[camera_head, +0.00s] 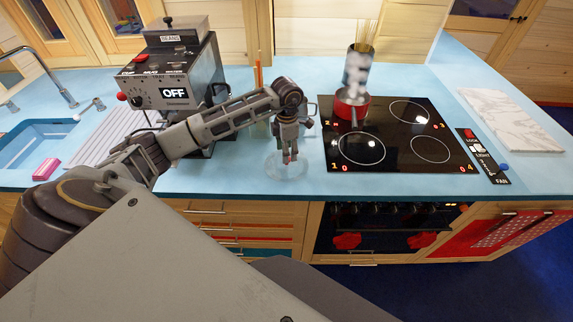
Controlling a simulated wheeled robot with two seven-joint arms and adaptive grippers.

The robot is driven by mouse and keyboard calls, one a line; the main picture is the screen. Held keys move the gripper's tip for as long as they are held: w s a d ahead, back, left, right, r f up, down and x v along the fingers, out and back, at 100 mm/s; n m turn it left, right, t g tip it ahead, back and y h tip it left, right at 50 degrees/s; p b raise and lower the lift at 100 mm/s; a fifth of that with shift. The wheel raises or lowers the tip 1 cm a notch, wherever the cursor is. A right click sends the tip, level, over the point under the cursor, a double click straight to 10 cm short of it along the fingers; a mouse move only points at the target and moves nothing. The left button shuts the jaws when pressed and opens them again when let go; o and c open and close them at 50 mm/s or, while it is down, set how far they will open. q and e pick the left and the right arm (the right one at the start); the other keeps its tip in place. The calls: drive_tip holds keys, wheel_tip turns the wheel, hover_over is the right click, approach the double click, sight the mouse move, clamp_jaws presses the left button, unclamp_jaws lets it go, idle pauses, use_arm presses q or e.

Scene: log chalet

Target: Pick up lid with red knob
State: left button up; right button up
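A round clear glass lid (274,168) lies on the light blue countertop, left of the black cooktop and near the counter's front edge. A small spot of its red knob (290,158) shows at its middle. My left gripper (288,154) points down over the lid, with its fingertips at the knob and hiding most of it. I cannot tell whether the fingers are closed on the knob. The lid appears to rest on the counter. My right gripper is not in view.
A coffee machine (175,75) stands behind my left arm. A sink (35,140) is at left, and a white marble board (510,115) at right.

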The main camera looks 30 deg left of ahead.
use_arm(q)
drive_tip(key=shift+a+f+p, duration=0.2)
drive_tip(key=shift+f+p, duration=0.6)
drive_tip(key=shift+f, duration=1.8)
clamp_jaws()
drive_tip(key=shift+w+r, duration=0.1)
drive_tip(key=shift+r, duration=0.1)
